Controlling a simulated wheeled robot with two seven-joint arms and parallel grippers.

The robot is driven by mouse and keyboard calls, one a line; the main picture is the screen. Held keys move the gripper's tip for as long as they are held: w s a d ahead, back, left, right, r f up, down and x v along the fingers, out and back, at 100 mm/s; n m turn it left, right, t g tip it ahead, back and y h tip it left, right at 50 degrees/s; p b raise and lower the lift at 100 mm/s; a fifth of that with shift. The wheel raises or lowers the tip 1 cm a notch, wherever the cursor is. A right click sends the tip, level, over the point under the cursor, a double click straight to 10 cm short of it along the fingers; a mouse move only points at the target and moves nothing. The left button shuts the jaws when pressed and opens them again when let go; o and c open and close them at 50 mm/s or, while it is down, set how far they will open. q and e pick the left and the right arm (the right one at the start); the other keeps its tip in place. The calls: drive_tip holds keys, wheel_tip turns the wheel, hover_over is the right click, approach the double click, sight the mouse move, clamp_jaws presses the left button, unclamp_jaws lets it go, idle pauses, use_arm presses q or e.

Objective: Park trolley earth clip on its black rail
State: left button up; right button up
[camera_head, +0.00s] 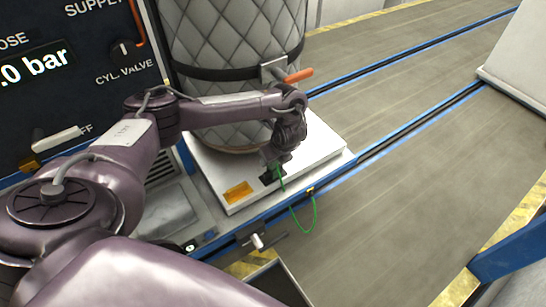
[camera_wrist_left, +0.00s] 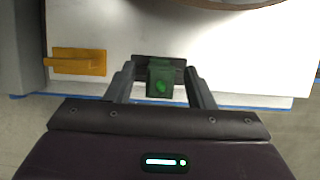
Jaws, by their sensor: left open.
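The green earth clip (camera_wrist_left: 160,80) is between the open fingers of my left gripper (camera_wrist_left: 162,88) in the wrist view, with a gap on each side. A dark rail (camera_wrist_left: 140,68) lies right behind the clip on the white platform; the clip appears to be at it, but I cannot tell how it is seated. In the head view my left gripper (camera_head: 273,172) points down at the platform's front edge and mostly hides the clip. A green cable (camera_head: 314,212) loops from there over the edge. My right gripper is out of view.
The white trolley platform (camera_head: 318,150) carries a large quilted grey cylinder (camera_head: 235,65) with an orange-handled valve (camera_head: 298,76) close to my arm. A yellow block (camera_head: 238,193) sits left of the gripper.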

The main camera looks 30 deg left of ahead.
use_arm(q)
drive_tip(key=p+v, duration=0.4)
drive_tip(key=v, duration=0.3)
drive_tip(key=shift+r, duration=0.1)
idle(0.4)
